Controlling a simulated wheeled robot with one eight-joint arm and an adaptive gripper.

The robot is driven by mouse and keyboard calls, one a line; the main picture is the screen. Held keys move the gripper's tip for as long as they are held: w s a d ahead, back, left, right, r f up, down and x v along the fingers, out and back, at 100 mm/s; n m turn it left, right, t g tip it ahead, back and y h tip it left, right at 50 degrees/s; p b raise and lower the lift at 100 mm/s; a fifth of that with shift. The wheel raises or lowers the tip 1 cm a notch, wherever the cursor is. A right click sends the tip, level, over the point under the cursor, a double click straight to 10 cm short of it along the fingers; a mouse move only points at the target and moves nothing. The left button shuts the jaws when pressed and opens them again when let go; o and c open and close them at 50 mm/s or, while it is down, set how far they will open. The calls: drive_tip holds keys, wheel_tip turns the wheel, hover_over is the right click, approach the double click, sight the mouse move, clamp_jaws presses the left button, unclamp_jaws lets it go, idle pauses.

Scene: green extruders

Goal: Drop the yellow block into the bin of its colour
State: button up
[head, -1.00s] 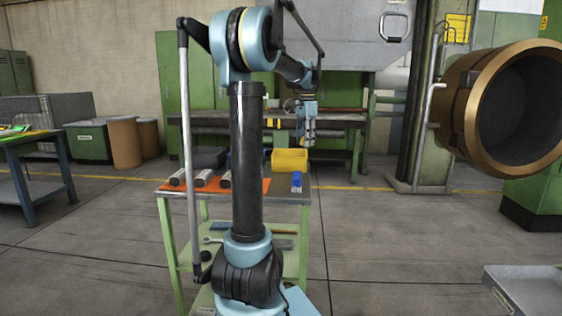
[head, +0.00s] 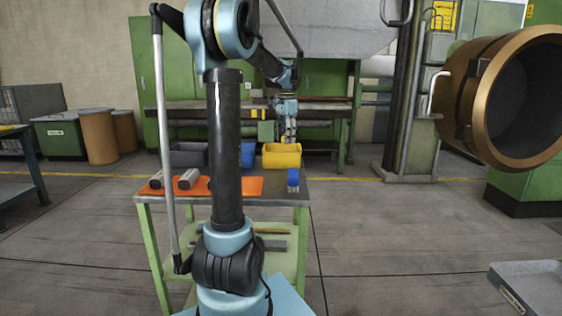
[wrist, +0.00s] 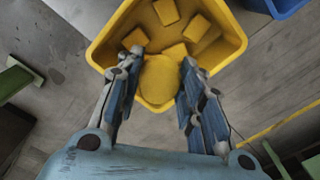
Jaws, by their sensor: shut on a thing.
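The yellow block (wrist: 158,80) looks round from above in the wrist view. My gripper (wrist: 160,68) is shut on it, with a finger on either side. It is held over the near side of the yellow bin (wrist: 103,42), and its height above the bin floor is hard to judge. Several other yellow blocks (wrist: 166,11) lie inside the bin. In the head view my gripper (head: 289,138) is just above the yellow bin (head: 282,156), which stands at the back right of the green cart. The held block cannot be made out there.
A blue bin (head: 248,155) and a dark grey bin (head: 188,155) stand left of the yellow one, the blue one partly behind my arm. Metal parts (head: 188,179) lie on an orange mat (head: 250,186). A blue object (head: 293,179) stands at the cart's right edge.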

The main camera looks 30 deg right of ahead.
drive_tip(key=shift+a+f, duration=0.1)
drive_tip(key=shift+f, duration=0.9)
drive_tip(key=o, duration=1.1)
drive_tip(key=shift+s, duration=0.1)
drive_tip(key=shift+o, duration=0.2)
drive_tip(key=shift+r, duration=0.1)
wheel_tip(320, 180, up, 12)
drive_tip(key=shift+f, duration=0.1)
